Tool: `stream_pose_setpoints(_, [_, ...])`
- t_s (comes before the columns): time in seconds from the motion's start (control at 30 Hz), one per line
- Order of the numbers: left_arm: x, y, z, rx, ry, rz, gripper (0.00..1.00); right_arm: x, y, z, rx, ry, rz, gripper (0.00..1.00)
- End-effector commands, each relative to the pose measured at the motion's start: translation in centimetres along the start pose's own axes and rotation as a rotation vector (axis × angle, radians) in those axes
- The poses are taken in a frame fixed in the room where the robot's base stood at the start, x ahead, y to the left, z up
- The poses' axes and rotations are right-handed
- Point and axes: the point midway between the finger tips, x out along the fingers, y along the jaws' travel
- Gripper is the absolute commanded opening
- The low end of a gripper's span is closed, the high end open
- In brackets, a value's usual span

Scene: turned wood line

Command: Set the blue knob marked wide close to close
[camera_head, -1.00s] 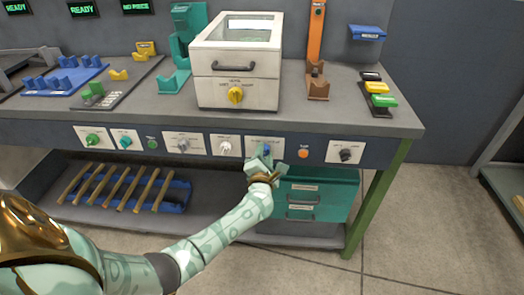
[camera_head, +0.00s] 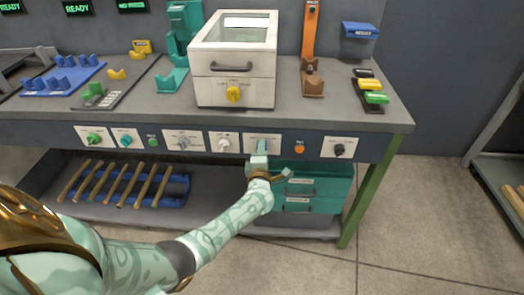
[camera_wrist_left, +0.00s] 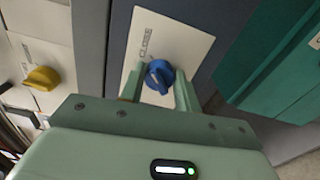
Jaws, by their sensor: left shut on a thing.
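The blue knob (camera_wrist_left: 158,75) sits on a white label plate (camera_wrist_left: 140,48) in the left wrist view, with the word CLOSE readable on the plate. The knob shows a light line on its face. My left gripper (camera_wrist_left: 160,92) is shut on the knob, one finger on each side. In the head view the left gripper (camera_head: 261,147) is at the plate (camera_head: 272,137) on the bench's front panel and hides the knob. My right gripper is not in view.
A white knob (camera_head: 224,145) is left of the gripper and an orange button (camera_head: 299,149) right of it. Above stands a white box (camera_head: 206,92) with a yellow knob (camera_head: 233,94). Teal drawers (camera_head: 325,188) are below. A black knob (camera_head: 339,150) is farther right.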

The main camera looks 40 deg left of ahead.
Motion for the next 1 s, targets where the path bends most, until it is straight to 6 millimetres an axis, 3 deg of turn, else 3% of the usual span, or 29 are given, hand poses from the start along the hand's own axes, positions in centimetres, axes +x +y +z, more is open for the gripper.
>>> stream_pose_setpoints(0.33, [-0.2,-0.3,0.1,0.006,-0.003,-0.006,0.09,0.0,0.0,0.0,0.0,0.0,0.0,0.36])
stream_pose_setpoints(0.37, [-0.2,-0.3,0.1,0.006,-0.003,-0.006,0.4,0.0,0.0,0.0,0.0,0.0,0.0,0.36])
stream_pose_setpoints(0.4, [-0.1,-0.3,0.1,0.006,-0.003,-0.005,0.51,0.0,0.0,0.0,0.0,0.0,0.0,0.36])
stream_pose_setpoints(0.43, [-0.1,-0.3,0.1,0.006,-0.002,-0.005,0.54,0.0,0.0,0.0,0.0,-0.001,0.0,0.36])
stream_pose_setpoints(0.77, [-0.4,0.0,0.0,0.003,-0.001,-0.002,0.54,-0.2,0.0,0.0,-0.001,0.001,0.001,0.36])
stream_pose_setpoints(0.87, [-1.7,0.1,0.0,0.002,-0.002,-0.003,0.54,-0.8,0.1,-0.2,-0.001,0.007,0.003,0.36])
stream_pose_setpoints(1.0, [-5.0,0.4,0.1,0.001,-0.002,-0.003,0.54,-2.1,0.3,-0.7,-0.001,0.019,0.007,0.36])
